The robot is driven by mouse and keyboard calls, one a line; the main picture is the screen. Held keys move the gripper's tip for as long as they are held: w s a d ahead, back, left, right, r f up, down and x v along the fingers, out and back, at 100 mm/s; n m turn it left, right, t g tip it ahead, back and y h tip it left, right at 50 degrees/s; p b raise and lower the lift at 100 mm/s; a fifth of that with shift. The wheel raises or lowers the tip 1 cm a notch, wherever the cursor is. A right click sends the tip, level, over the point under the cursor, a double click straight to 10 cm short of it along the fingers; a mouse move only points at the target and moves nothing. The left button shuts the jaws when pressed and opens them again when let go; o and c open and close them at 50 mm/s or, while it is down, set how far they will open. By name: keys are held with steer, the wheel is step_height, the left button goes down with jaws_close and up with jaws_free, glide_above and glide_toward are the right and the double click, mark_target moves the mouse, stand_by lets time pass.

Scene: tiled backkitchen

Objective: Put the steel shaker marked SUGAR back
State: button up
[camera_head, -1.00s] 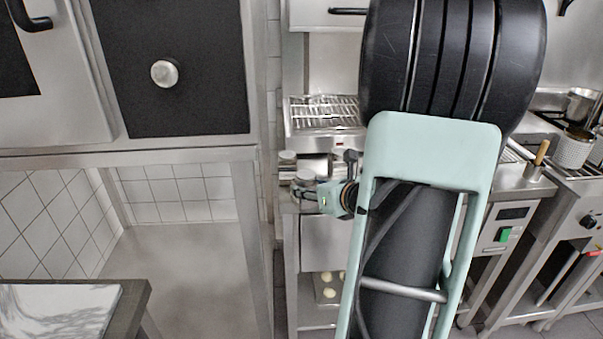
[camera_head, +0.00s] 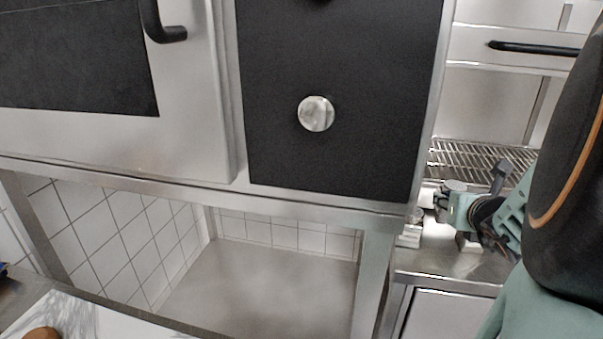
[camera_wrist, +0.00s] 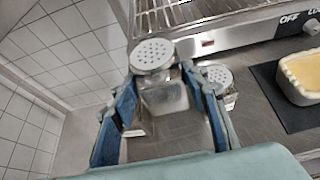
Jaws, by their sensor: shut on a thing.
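In the wrist view a steel shaker (camera_wrist: 160,93) with a round perforated lid stands between the blue fingers of my gripper (camera_wrist: 163,82), which is shut on it. No SUGAR marking can be read on it. A second steel shaker (camera_wrist: 217,77) with a perforated lid is just right of the right finger, partly hidden by it. In the head view my gripper (camera_head: 457,208) is at the steel counter (camera_head: 450,262), beside the small shakers at its left end. Which one is held is hard to tell there.
A wire rack (camera_head: 470,158) lies behind the shakers. In the wrist view, a steel appliance (camera_wrist: 240,32) is behind, and a pale dish (camera_wrist: 302,75) on a dark mat is at right. A tall oven unit (camera_head: 340,100) borders the counter's left. A marble board (camera_head: 85,318) is front left.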

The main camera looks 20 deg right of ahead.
steer(key=shift+f+b, duration=2.75)
steer(key=shift+f, duration=1.3)
steer(key=shift+f, duration=0.1)
steer(key=o, duration=0.9)
steer(key=shift+c, duration=0.2)
steer(key=shift+o, duration=0.7)
